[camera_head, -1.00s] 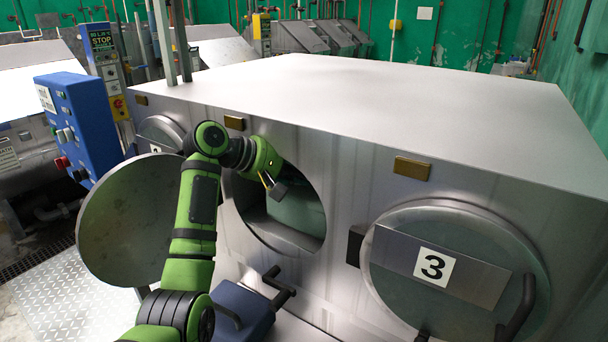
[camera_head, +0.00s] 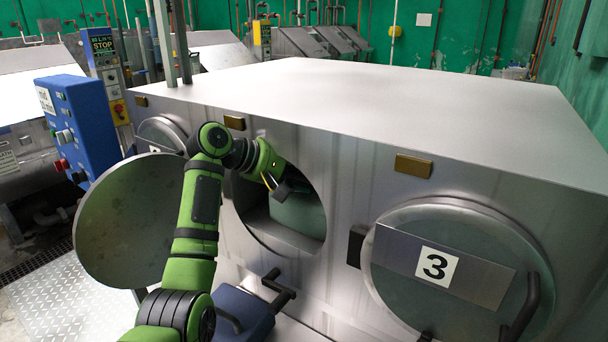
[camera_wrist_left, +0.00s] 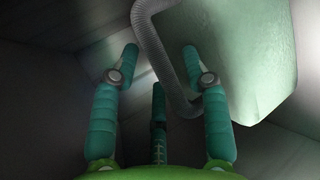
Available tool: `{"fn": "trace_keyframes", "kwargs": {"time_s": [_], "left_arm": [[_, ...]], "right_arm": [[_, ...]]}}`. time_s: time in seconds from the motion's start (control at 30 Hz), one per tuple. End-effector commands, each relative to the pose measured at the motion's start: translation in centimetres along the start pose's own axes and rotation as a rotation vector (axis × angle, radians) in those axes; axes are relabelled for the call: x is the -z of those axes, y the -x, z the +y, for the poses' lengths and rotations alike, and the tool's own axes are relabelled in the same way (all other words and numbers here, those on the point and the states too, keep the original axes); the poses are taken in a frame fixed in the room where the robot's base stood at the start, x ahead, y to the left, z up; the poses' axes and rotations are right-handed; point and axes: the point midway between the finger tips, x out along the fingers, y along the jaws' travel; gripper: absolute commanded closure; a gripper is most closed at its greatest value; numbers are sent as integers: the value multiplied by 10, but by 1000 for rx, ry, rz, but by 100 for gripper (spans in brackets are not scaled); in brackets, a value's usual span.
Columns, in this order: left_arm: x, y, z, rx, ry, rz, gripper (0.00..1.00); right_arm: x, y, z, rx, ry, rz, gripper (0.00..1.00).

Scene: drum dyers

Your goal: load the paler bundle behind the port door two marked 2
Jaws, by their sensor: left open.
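The pale green bundle (camera_head: 298,212) lies inside the round open port (camera_head: 262,240) of the steel machine. It also shows at the upper right in the left wrist view (camera_wrist_left: 232,50). The port's round door (camera_head: 125,220) is swung open to the left; no number shows on its visible face. My left gripper (camera_head: 283,186) reaches into the upper part of the port, beside the bundle. In the left wrist view my left gripper (camera_wrist_left: 160,62) has its fingers spread, with the bundle beyond and beside the right finger, not between them. My right gripper is not in view.
A shut door marked 3 (camera_head: 455,265) is on the right, with a dark handle (camera_head: 522,310). Another round door (camera_head: 160,133) is partly hidden at left. A blue control box (camera_head: 78,125) stands left. A grey ribbed hose (camera_wrist_left: 160,55) crosses between my fingers in the wrist view.

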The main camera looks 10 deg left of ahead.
Motion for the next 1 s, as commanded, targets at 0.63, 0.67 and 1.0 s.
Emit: {"fn": "trace_keyframes", "kwargs": {"time_s": [0.63,0.67,1.0], "left_arm": [[1,99,-2,-3,-2,3,53],[1,104,-1,-4,-2,3,53],[0,121,0,-1,-1,0,53]], "right_arm": [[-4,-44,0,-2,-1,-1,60],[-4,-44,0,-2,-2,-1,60],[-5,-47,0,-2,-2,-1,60]]}}
